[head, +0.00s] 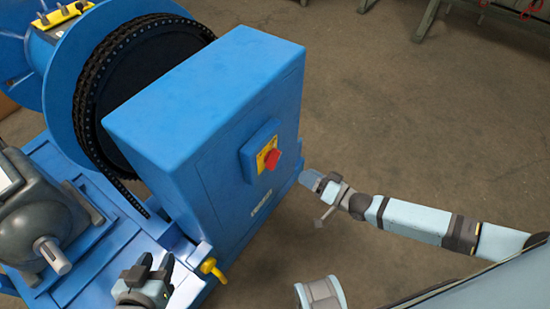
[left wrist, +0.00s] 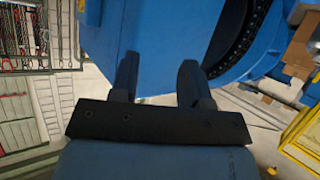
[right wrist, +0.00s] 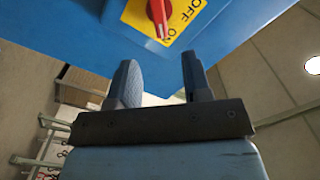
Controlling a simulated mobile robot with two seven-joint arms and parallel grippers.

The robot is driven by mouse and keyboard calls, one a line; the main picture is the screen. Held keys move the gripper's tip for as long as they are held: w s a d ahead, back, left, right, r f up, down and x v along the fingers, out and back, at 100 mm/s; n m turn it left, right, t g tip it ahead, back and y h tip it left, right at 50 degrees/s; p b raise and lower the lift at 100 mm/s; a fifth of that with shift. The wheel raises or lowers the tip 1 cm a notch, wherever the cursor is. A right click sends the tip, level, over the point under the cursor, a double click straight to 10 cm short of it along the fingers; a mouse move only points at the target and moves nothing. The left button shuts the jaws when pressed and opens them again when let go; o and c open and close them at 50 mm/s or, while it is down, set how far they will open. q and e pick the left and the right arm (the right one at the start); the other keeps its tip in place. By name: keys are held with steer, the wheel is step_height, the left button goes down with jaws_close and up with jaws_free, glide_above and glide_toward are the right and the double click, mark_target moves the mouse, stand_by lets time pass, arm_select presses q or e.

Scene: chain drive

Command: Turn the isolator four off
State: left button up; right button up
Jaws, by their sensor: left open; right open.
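The isolator is a red rotary knob (head: 271,159) on a yellow plate, set in a blue box on the side of the big blue housing (head: 215,90). OFF is printed further up the yellow plate (right wrist: 185,14). I see no number on it. My right gripper (head: 321,197) is open and empty, to the lower right of the isolator and apart from it. My left gripper (head: 156,267) is open and empty, low in front of the housing.
A yellow handle (head: 212,268) sits at the housing's base, just right of my left gripper. A grey motor (head: 40,210) with a bare shaft stands at left. A chain (head: 95,90) runs round a large wheel behind the housing. The floor (head: 400,120) to the right is clear.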

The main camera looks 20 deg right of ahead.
mark_target(276, 159)
steer(key=b+x, duration=0.1)
steer(key=x, duration=1)
steer(key=shift+a+b, duration=0.1)
steer(key=shift+b, duration=0.3)
arm_select(q)
steer(key=shift+w+d+r+t+h, duration=0.15)
steer(key=shift+w+d+r+t, duration=0.2)
steer(key=shift+r, duration=0.15)
steer(key=shift+w+d+r+t+h, duration=0.15)
steer(key=shift+w+d+r+t, duration=0.15)
steer(key=shift+r, duration=0.15)
arm_select(e)
steer(key=shift+w, duration=0.15)
steer(key=c, duration=0.8)
arm_select(q)
steer(key=shift+s+f, duration=0.1)
steer(key=shift+f, duration=0.1)
arm_select(e)
jaws_close()
